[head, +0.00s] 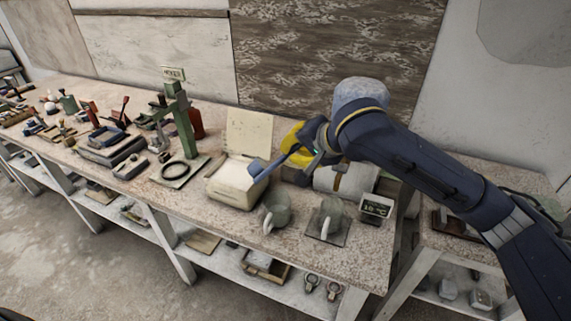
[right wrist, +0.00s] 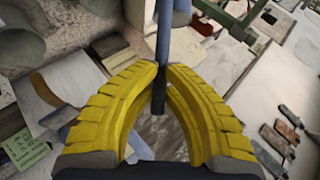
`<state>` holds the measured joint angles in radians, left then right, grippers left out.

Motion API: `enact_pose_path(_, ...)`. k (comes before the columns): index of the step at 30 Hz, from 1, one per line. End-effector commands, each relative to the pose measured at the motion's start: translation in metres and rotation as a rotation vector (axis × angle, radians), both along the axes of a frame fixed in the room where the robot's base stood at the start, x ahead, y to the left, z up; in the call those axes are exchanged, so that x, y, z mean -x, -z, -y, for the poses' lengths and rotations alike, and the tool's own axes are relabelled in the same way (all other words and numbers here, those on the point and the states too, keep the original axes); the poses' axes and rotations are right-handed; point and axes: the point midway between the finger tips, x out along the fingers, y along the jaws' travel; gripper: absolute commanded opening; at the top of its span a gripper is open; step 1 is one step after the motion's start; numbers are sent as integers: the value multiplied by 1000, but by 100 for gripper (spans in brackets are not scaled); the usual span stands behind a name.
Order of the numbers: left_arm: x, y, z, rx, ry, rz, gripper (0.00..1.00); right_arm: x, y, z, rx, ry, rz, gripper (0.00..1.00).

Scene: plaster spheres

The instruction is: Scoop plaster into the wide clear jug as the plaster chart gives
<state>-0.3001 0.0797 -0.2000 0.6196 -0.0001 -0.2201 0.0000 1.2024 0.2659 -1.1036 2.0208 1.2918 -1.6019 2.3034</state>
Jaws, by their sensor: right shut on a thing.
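My right gripper (head: 297,147) has yellow fingers shut on the handle of a blue scoop (head: 259,168). The wrist view shows the fingers (right wrist: 161,68) closed around the blue-grey handle (right wrist: 163,38). The scoop's head is at the right side of an open cream tub (head: 232,196) with pale contents; I cannot tell whether it touches them. A clear jug (head: 278,211) stands in front of the tub. Another clear jug (head: 330,217) stands to its right on a dark flat plate. Which is wider is unclear. A cream sheet (head: 248,133) stands behind the tub; its writing is unreadable. My left gripper is out of view.
A small display (head: 376,207) stands right of the jugs. A white object with a brown strip (head: 339,181) lies below my right wrist. A green stand (head: 180,125) with a dark ring at its base is left of the tub. Tools crowd the bench's left end.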

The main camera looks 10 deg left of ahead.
Motion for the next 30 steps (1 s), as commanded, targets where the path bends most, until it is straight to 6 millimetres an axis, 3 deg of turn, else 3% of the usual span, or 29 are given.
enact_pose_path(11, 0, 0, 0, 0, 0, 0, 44, 0, 0, 0, 1, 0, 0, 0)
enact_pose_path(30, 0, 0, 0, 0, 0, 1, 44, -6, 9, 7, -146, 12, -81, 0)
